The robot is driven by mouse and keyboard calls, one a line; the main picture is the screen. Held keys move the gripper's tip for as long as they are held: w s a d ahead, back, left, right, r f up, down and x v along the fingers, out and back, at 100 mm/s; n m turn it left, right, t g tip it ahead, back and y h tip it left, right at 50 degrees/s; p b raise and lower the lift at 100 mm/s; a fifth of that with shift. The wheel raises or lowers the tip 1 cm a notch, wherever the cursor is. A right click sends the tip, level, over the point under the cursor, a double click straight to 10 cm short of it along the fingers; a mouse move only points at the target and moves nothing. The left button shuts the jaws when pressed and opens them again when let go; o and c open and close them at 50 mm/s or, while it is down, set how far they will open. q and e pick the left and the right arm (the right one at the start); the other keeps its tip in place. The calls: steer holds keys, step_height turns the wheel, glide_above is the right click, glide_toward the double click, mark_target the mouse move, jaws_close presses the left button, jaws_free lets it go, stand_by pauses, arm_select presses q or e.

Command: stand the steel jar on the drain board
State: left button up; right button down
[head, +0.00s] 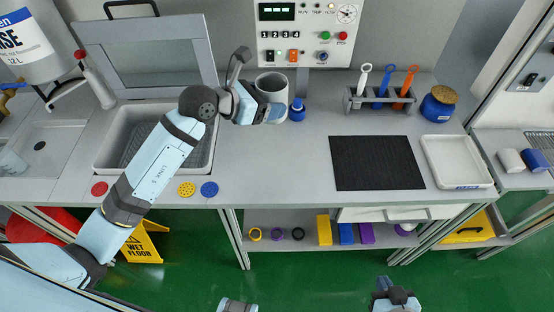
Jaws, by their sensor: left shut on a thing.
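The steel jar (271,84) is a grey, open-topped cylinder, upright at the back middle of the worktop. My left gripper (272,108) is shut on it from the left. Whether the jar's base touches the worktop is hidden by the gripper. A flat black ribbed panel (376,163) lies clear on the worktop to the right of the jar; it may be the drain board, but I cannot tell for sure. A dark end part of my right arm, probably the right gripper (391,296), shows at the bottom edge; its fingers are not clear.
A small blue bottle (297,111) stands just right of the jar. A rack (378,103) with white, blue and orange tools and a blue cork-topped pot (438,105) stand behind the panel. A white tray (457,153) lies to its right. A sink (113,151) is at left.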

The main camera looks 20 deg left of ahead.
arm_select(q)
step_height(320, 180, down, 14)
steer(key=shift+f+b, duration=0.3)
steer(key=shift+f, duration=2.15)
steer(key=shift+f, duration=0.2)
steer(key=o, duration=1)
steer(key=shift+r, duration=0.1)
